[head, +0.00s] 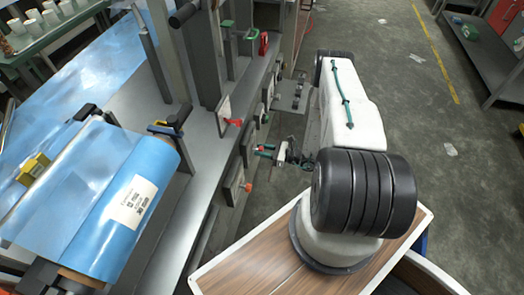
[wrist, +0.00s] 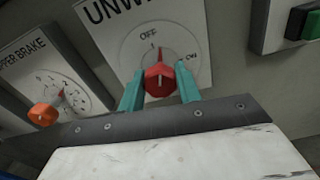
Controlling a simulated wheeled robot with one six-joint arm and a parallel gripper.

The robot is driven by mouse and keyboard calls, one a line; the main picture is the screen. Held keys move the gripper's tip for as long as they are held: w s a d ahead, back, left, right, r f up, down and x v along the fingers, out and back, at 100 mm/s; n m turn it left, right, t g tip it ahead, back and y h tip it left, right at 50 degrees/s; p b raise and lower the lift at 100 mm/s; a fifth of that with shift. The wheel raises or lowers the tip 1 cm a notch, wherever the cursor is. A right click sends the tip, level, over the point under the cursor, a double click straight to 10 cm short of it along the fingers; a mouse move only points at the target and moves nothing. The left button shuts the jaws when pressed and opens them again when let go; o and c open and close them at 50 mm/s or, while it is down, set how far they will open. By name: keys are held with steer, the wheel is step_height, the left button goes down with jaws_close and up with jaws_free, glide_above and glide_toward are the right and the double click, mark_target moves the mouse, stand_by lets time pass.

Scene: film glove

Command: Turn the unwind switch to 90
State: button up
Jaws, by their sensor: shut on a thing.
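The unwind switch is a red knob (wrist: 159,79) on a white plate (wrist: 112,40) marked "UNW…", with the rest of the word cut off. In the wrist view its narrow red pointer points up, just right of the "OFF" mark, with "ON" further right. My gripper (wrist: 160,85) has its teal fingers on both sides of the knob and is shut on it. In the head view my gripper (head: 266,151) is at the machine's side panel, and the switch there is hidden or too small to tell.
An orange knob (wrist: 42,114) on the "UPPER BRAKE" plate (wrist: 45,75) is left of the switch. A green button (wrist: 311,26) is at the upper right. In the head view a blue film roll (head: 125,205) lies left, and open floor (head: 430,120) is right.

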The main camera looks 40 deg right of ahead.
steer(key=m, duration=1.4)
steer(key=shift+s+f, duration=0.1)
stand_by(0.6)
steer(key=o, duration=1)
steer(key=shift+c, duration=0.2)
steer(key=shift+d, duration=0.1)
steer(key=v, duration=0.7)
steer(key=shift+s+d, duration=0.2)
steer(key=shift+s, duration=0.15)
